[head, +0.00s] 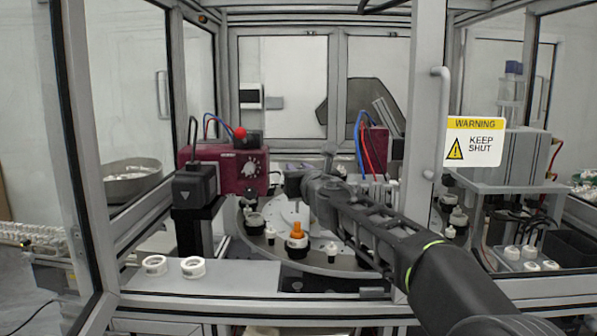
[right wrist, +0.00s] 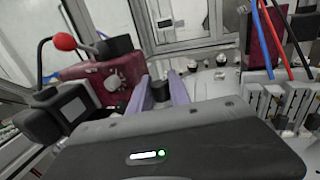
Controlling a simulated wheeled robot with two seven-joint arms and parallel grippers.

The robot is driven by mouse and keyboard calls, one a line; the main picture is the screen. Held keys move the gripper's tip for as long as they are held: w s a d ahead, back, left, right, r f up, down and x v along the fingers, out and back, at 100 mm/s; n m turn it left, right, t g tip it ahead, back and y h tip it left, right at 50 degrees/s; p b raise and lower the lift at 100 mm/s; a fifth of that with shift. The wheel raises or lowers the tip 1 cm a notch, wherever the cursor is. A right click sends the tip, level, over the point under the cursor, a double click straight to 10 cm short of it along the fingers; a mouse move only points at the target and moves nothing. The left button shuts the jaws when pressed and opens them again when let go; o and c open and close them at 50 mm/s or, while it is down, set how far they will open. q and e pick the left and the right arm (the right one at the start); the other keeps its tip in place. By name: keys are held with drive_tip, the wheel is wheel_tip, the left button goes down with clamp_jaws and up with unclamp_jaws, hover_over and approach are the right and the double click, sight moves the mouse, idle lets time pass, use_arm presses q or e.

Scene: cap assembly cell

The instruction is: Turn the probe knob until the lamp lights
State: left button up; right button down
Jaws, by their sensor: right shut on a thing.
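My right gripper (head: 298,180) is shut on a dark cylindrical piece above the round table. In the right wrist view, the piece (right wrist: 160,91) sits between the two fingers of the gripper (right wrist: 162,88). I cannot tell whether this piece is the probe knob. A maroon box (head: 228,165) stands left of the gripper, with a dial knob (head: 250,168) inside a white scale; the gripper is apart from this dial. My left gripper is not in view.
The round table (head: 335,262) carries several small fixtures, one with an orange part (head: 297,230). Two white rings (head: 193,267) lie on the front ledge. A second maroon unit (head: 375,143) with cables stands behind my arm. A door post (head: 425,120) with a warning sign (head: 474,140) is at right.

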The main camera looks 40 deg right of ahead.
drive_tip(key=c, duration=1.2)
unclamp_jaws()
drive_tip(key=shift+c, duration=0.2)
drive_tip(key=v, duration=0.7)
drive_tip(key=shift+s+a, duration=0.15)
drive_tip(key=shift+s, duration=0.2)
